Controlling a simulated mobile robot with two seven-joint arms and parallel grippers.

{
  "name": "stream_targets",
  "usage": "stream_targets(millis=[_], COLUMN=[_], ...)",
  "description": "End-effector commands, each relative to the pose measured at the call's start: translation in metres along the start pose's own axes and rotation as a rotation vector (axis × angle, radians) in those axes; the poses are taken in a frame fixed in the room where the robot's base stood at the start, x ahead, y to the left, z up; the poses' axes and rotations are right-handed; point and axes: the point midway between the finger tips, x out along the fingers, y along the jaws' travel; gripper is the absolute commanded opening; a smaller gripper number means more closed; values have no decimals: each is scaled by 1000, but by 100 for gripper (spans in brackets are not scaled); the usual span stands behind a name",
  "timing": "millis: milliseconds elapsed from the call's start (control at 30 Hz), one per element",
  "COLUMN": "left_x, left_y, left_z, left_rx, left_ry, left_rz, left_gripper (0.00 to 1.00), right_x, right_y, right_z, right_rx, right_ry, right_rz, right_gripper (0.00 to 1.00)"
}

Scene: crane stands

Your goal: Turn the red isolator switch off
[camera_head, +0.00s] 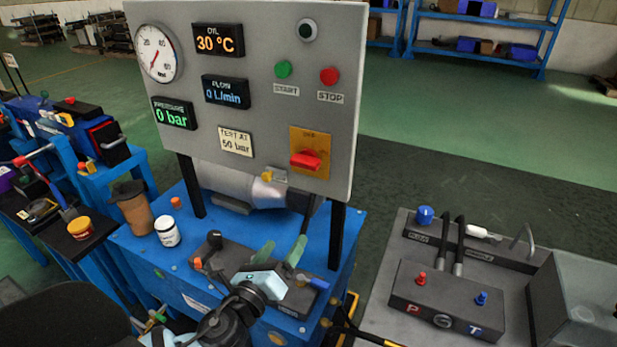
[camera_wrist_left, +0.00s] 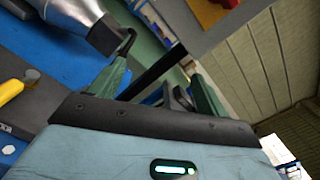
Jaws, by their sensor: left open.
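The red isolator switch (camera_head: 306,160) is a red handle on a yellow plate (camera_head: 324,144) at the lower right of the grey panel (camera_head: 262,102). The handle lies roughly horizontal in the head view. A corner of a yellow plate with some red (camera_wrist_left: 212,10) shows at the top of the left wrist view. My left gripper (camera_head: 280,254) is below the panel, over the blue bench, apart from the switch. Its green fingers are spread and empty; they also show in the left wrist view (camera_wrist_left: 160,92). My right gripper does not show.
The blue bench (camera_head: 150,250) holds a white jar (camera_head: 167,232), a brown cup (camera_head: 134,208) and a metal cylinder (camera_head: 240,185). A black post (camera_head: 337,235) supports the panel near my gripper. A grey table (camera_head: 375,305) with hydraulic fittings stands at right.

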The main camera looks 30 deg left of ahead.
Motion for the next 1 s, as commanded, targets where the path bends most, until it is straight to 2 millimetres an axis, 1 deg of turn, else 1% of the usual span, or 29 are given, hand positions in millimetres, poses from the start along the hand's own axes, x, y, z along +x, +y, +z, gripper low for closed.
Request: stream_targets(millis=[33,100,200,300,400,533,633,767,1000], left_x=[11,21,28,31,32,32,38,53,86], left_y=[-10,-25,-42,-52,-56,-56,-58,-62,-69], left_z=[16,40,64,79,84,85,87,93,103], left_rx=[133,301,474,570,606,607,605,604,602], left_ry=[-65,-155,-257,-318,-342,-343,-343,-345,-344], left_rz=[-39,-78,-106,-115,-117,-117,-118,-119,-117], left_gripper=[76,76,76,76,76,76,76,76,76], right_x=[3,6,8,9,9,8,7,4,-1], right_y=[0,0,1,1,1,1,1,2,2], right_z=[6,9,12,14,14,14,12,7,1], right_rx=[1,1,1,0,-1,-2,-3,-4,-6], right_ry=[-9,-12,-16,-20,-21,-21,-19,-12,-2], right_rz=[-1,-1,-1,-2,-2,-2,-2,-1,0], right_gripper=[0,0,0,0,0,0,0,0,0])
